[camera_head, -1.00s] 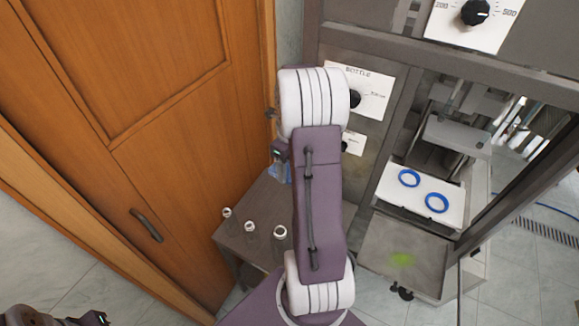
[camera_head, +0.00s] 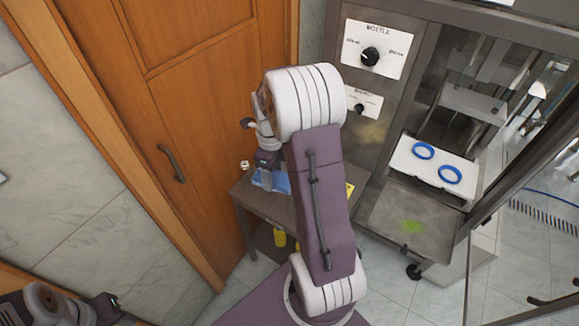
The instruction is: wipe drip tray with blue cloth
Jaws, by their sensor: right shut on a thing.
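The blue cloth (camera_head: 283,182) lies on the small grey-brown side table by the wooden door. My right gripper (camera_head: 268,184) points down at the cloth and is shut on it; its fingertips are small and partly lost against it. My right arm hides part of the table. The drip tray (camera_head: 385,214) is the flat grey metal plate at the front of the machine, right of my arm. A yellow-green stain (camera_head: 413,226) is on it. My left arm shows at the bottom left, with its gripper (camera_head: 108,308) small and dark, its jaws unclear.
Two blue rings (camera_head: 424,151) lie on a white plate (camera_head: 408,166) above the drip tray. A white-capped bottle (camera_head: 244,164) stands left of the gripper. Yellow items (camera_head: 280,236) are under the side table (camera_head: 285,212). A glass panel stands at the right.

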